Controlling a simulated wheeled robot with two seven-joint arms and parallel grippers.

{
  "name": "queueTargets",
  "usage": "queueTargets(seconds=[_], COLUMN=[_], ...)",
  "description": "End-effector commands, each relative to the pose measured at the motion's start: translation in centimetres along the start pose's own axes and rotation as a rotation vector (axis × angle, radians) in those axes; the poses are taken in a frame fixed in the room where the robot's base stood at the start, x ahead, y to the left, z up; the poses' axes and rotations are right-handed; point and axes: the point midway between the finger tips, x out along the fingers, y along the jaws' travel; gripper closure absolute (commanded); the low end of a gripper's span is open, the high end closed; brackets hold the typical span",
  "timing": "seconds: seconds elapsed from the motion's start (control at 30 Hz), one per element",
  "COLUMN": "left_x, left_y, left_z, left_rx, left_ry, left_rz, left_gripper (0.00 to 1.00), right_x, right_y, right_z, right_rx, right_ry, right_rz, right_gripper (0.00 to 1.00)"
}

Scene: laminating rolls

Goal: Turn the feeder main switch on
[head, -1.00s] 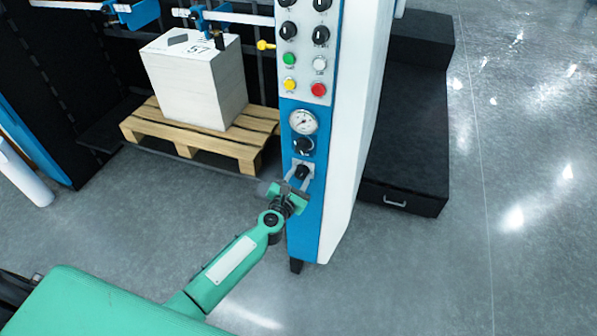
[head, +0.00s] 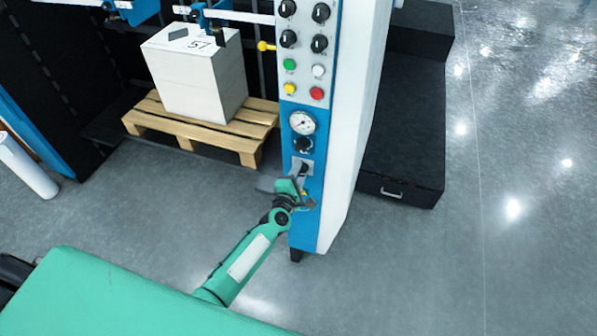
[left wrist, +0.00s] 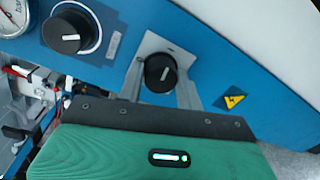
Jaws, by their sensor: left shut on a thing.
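The feeder main switch is a black rotary knob (left wrist: 160,73) on a light grey plate low on the blue panel; it also shows in the head view (head: 303,166). In the left wrist view its white mark points up and to the right. My left gripper (left wrist: 161,88) has a grey finger on each side of the knob and is shut on it. In the head view the left gripper (head: 302,174) reaches the switch from below and hides part of it. My right gripper is not in view.
Above the switch are another black knob (head: 303,144), a pressure gauge (head: 302,122) and several coloured buttons and knobs. A paper stack (head: 203,80) on a wooden pallet (head: 190,131) stands left.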

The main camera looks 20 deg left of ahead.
Motion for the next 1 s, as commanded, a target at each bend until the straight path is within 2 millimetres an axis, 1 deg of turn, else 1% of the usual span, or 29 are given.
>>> queueTargets(seconds=[0.1,0.33,0.9,0.93,1.0], left_x=[-0.01,0.01,0.02,0.02,0.02], left_y=[0.02,-0.01,-0.06,-0.06,-0.05], left_z=[0.14,0.12,0.11,0.10,0.10], left_rx=[0.066,0.152,0.183,0.183,0.183], left_ry=[0.003,0.008,0.010,0.010,0.010], left_rz=[-0.001,0.000,0.001,0.001,0.001], left_gripper=[0.87,0.87,0.87,0.62,0.48], right_x=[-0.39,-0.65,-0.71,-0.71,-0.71], right_y=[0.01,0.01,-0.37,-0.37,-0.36], right_z=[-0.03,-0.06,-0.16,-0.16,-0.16], right_rx=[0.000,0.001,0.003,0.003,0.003], right_ry=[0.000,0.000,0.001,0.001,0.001], right_rz=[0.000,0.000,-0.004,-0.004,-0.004], right_gripper=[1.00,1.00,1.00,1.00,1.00])
